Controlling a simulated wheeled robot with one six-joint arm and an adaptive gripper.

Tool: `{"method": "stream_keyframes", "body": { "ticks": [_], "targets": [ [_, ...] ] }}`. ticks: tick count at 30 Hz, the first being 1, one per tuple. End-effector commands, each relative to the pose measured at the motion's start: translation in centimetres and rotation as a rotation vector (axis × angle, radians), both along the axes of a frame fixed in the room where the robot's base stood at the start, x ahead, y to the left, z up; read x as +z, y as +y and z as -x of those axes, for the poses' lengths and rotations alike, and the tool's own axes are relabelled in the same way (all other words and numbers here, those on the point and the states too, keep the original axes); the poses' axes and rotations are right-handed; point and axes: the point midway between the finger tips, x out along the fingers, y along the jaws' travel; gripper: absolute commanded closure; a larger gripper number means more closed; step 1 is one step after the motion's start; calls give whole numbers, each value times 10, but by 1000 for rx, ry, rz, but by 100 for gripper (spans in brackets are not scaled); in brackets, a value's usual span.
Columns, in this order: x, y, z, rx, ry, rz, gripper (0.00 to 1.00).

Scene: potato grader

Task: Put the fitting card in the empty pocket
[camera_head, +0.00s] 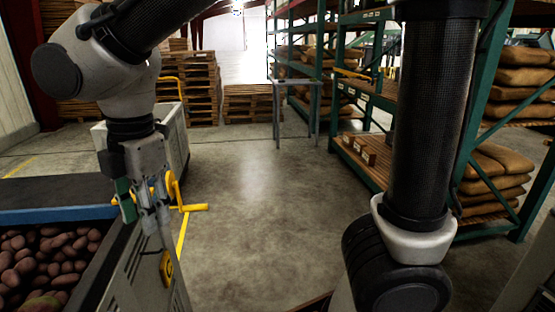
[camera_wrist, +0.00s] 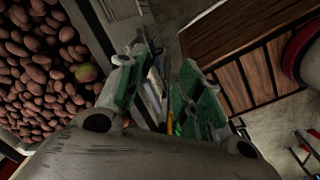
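My gripper (camera_head: 150,222) points down beside the potato grader's side wall, in front of a yellow hand crank. In the wrist view, its green-padded fingers (camera_wrist: 165,75) stand apart, with a gap between them. Thin pale and yellow edges show in this gap; I cannot tell whether they belong to a card or to the machine behind. A yellow plate with a dark mark (camera_head: 166,268) is on the grader's side below the gripper. I cannot make out an empty pocket or a loose card.
The grader's bin (camera_head: 60,214) of potatoes (camera_head: 40,262) is at the left, with a blue rim. The yellow crank handle (camera_head: 190,207) sticks out to the right. Stacked pallets (camera_head: 255,104) and a grey stand (camera_head: 294,84) are behind. Racks with sacks line the right. The middle floor is clear.

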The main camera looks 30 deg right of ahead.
Motion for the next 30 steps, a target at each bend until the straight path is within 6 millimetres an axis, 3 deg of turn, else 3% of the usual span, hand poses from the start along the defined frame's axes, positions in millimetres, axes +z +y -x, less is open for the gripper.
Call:
{"method": "stream_keyframes", "body": {
  "ticks": [1,3,6,9,13,15,19,30],
  "targets": [
    [12,-43,-21,-194,-8,-32,64],
    [24,-100,-39,-475,-16,-73,64],
    [36,-180,-45,-872,-28,-134,64],
    [41,-253,-34,-1264,-44,-203,64],
    [41,-323,-3,-1706,-68,-295,64],
    [39,-347,13,-1889,-79,-339,64],
    [35,-372,35,-2108,-94,-396,64],
    [33,-380,43,-2189,-98,-418,64]
  ]
}}
